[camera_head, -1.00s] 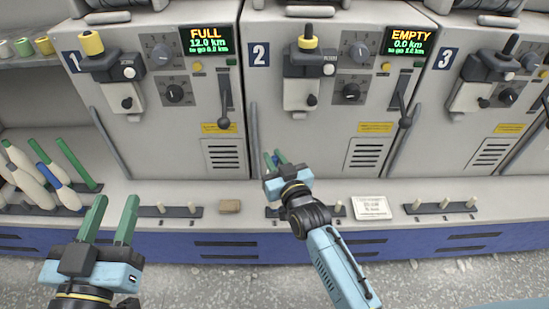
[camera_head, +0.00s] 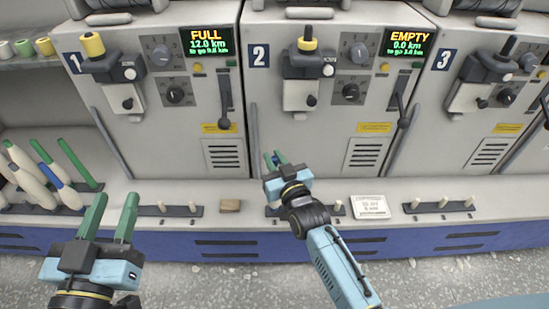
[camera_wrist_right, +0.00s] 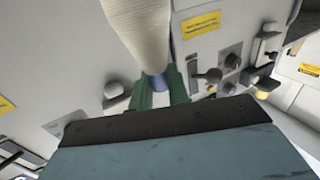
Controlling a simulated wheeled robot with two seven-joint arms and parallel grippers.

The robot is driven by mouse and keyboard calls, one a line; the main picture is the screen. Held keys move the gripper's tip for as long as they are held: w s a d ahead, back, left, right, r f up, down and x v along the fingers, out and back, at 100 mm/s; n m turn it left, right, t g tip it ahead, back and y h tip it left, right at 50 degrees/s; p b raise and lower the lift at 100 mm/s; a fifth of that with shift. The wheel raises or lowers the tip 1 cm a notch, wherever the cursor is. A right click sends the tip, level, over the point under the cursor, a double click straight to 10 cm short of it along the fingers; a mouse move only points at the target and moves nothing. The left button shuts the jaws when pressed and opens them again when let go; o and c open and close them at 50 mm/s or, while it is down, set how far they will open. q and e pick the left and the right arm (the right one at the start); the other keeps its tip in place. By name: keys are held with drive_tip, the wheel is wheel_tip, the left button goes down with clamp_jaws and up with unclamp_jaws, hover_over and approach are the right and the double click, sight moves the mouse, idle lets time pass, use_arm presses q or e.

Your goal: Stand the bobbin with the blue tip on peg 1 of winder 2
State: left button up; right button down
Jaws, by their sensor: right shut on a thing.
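My right gripper (camera_head: 275,159) is in front of winder 2 (camera_head: 300,140), above the ledge. In the right wrist view its green fingers (camera_wrist_right: 160,90) are shut on a cream bobbin (camera_wrist_right: 140,30), with a blue end (camera_wrist_right: 156,82) between them. The head view shows only a bit of blue at the fingers; the bobbin's body is hidden there. Winder 2's peg strip (camera_head: 272,211) lies on the ledge below. My arm covers part of it, and one peg (camera_head: 338,205) shows at its right. Which peg is 1 cannot be told. My left gripper (camera_head: 112,218) is open and empty at lower left.
Cream bobbins (camera_head: 28,184) and green tubes (camera_head: 78,164) stand at the left, some with blue parts. Peg strips of winder 1 (camera_head: 168,211) and winder 3 (camera_head: 440,207) flank winder 2's strip. A tan block (camera_head: 230,206) and a white card (camera_head: 370,206) lie on the ledge.

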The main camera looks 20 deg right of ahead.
drive_tip(key=shift+f+b, duration=0.45)
drive_tip(key=shift+f, duration=0.1)
idle(0.4)
drive_tip(key=c, duration=1.6)
unclamp_jaws()
